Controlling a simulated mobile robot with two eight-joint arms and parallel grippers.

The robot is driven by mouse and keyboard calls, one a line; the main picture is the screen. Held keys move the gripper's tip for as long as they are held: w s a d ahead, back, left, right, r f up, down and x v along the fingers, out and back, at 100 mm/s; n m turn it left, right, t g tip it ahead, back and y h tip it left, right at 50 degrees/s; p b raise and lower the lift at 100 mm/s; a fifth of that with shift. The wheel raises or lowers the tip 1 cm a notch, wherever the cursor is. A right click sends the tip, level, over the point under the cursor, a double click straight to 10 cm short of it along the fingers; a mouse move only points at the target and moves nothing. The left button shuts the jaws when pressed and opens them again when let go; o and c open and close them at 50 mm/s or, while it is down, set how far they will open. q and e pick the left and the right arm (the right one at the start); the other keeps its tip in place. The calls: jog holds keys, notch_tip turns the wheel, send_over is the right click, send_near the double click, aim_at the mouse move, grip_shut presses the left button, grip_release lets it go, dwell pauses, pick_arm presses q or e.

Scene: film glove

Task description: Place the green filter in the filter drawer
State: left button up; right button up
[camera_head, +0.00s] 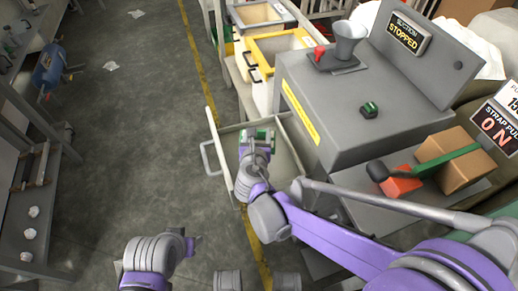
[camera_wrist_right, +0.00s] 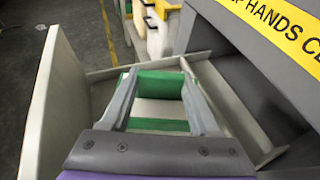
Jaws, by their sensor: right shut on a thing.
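The green filter (camera_wrist_right: 158,126) has green bands and a pale middle, and sits between the two fingers of my right gripper (camera_wrist_right: 159,80) in the right wrist view. The gripper is shut on it. In the head view my right gripper (camera_head: 258,140) is over the open, pale filter drawer (camera_head: 221,163), with a bit of green at its tip. The drawer's walls also show around the filter in the right wrist view (camera_wrist_right: 46,110). I cannot tell whether the filter touches the drawer floor. Part of my left arm shows at the bottom left; its jaws are not clear.
A cardboard box (camera_head: 450,160) is at right. The floor at left is open.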

jog(key=shift+f+b, duration=0.9)
jog(key=shift+f, duration=2.25)
jog(key=shift+f, duration=0.1)
jog(key=o, duration=1.5)
jog(key=shift+c, duration=0.2)
jog(key=shift+r, duration=0.2)
jog(key=p+v, duration=0.2)
jog(key=v, duration=0.5)
jog(key=shift+s, duration=0.25)
